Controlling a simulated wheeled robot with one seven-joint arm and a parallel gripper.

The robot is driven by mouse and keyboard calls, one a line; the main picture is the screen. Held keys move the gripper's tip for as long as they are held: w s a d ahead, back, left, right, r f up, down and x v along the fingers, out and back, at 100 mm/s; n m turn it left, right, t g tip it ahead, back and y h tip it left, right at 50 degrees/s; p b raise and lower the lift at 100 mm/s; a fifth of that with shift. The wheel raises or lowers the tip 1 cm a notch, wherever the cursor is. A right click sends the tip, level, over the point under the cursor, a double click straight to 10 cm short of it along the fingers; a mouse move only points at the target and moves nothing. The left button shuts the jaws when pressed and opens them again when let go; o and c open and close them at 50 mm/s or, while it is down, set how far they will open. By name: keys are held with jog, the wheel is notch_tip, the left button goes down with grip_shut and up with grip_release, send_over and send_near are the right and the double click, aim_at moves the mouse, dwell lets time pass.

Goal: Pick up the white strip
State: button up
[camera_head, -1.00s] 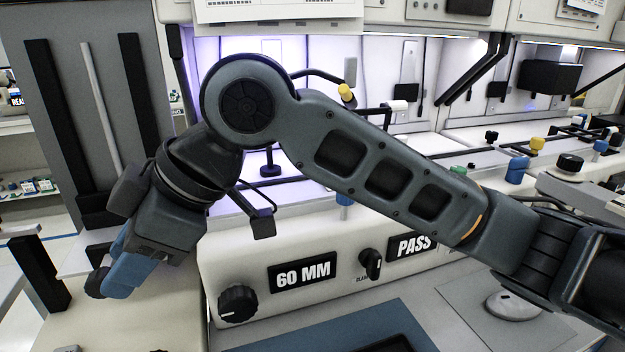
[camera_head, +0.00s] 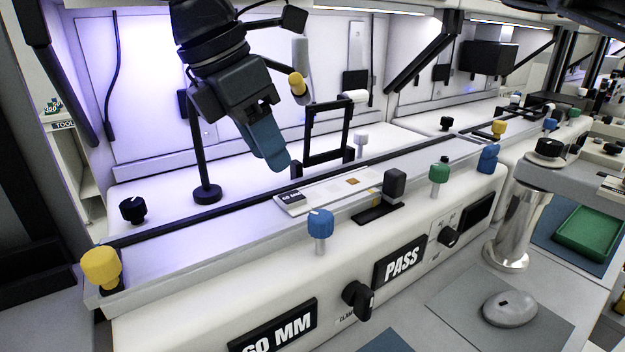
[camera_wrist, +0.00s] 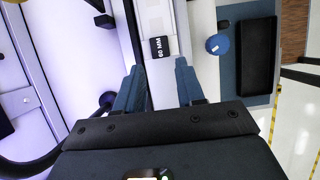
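The white strip (camera_head: 325,190) lies flat on the long rail of the machine. It has a black "60 MM" label at its near left end and a small brown square farther along. My gripper (camera_head: 277,162) hangs tilted above and behind the strip's labelled end, apart from it. In the wrist view, the two blue fingers of my gripper (camera_wrist: 159,66) are spread apart with nothing between them. The labelled end of the strip (camera_wrist: 154,17) shows just beyond the fingertips, roughly between them.
A blue knob (camera_head: 320,224) stands in front of the strip, and a black block (camera_head: 394,184) is close to its right. A black frame (camera_head: 326,135) rises behind it. A lamp stand (camera_head: 198,150) and a yellow knob (camera_head: 101,267) are at left.

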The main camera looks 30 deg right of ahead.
aim_at(295, 195)
jog(key=shift+w+d+f, duration=0.1)
jog(key=shift+d+f, duration=0.1)
jog(key=shift+d, duration=0.05)
jog(key=shift+x, duration=3.55)
jog(key=shift+c, duration=0.3)
jog(key=c, duration=0.6)
jog(key=shift+c, duration=0.2)
jog(key=shift+r, duration=0.1)
